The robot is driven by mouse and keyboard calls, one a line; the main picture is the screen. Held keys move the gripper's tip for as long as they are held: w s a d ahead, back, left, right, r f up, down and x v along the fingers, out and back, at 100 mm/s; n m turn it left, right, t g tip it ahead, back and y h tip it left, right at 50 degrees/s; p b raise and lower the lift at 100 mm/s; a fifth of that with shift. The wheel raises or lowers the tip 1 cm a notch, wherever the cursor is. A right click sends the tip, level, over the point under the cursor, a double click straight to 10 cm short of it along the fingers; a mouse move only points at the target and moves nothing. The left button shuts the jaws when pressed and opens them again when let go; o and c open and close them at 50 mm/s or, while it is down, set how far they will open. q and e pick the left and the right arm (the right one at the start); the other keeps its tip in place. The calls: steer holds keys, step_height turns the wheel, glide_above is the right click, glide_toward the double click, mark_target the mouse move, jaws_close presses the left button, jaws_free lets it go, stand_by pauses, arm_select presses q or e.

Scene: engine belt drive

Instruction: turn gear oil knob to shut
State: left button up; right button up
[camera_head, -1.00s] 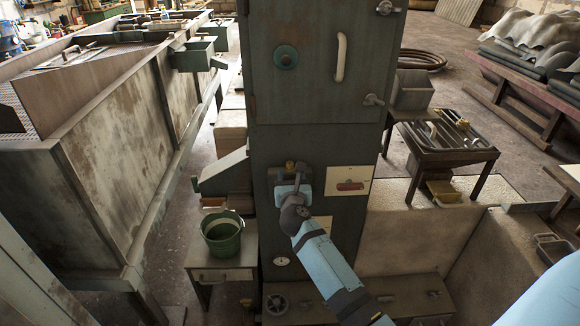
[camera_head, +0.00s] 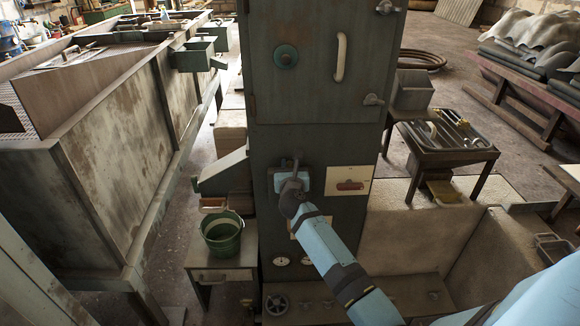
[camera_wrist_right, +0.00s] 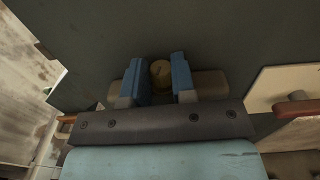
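My right gripper (camera_head: 290,177) is at the front of the tall dark green cabinet (camera_head: 318,85), and my arm reaches it from the lower right. In the right wrist view the two blue fingers (camera_wrist_right: 160,76) stand on either side of a small round brass-coloured knob (camera_wrist_right: 160,73), close against it with no clear gap. The knob sits in front of a brownish block (camera_wrist_right: 210,83) on the dark panel. In the head view the gripper hides most of the knob. No lettering naming it is readable. My left gripper is not in view.
A pale plate with a red-brown part (camera_head: 349,181) is right of the gripper. A door handle (camera_head: 341,57) is above, and a handwheel (camera_head: 276,304) is low on the cabinet. A green bucket (camera_head: 222,236) stands on a small table at left.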

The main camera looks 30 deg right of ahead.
steer(key=shift+s+d+r+n+t+y+p, duration=0.15)
steer(key=shift+n+t+y+p, duration=0.35)
steer(key=shift+p, duration=0.55)
steer(key=shift+w+d+r+n+t+y+p, duration=0.15)
steer(key=shift+n+y+p, duration=0.35)
steer(key=shift+y+p, duration=0.5)
steer(key=shift+s+a+t+y+p, duration=0.1)
steer(key=shift+t+y+p, duration=0.2)
steer(key=shift+p, duration=0.1)
steer(key=shift+f+n+y, duration=0.15)
steer(key=shift+n+y, duration=0.15)
steer(key=shift+n, duration=0.1)
steer(key=shift+f, duration=0.15)
steer(key=o, duration=0.7)
steer(key=shift+o, duration=1.1)
steer(key=shift+s, duration=0.1)
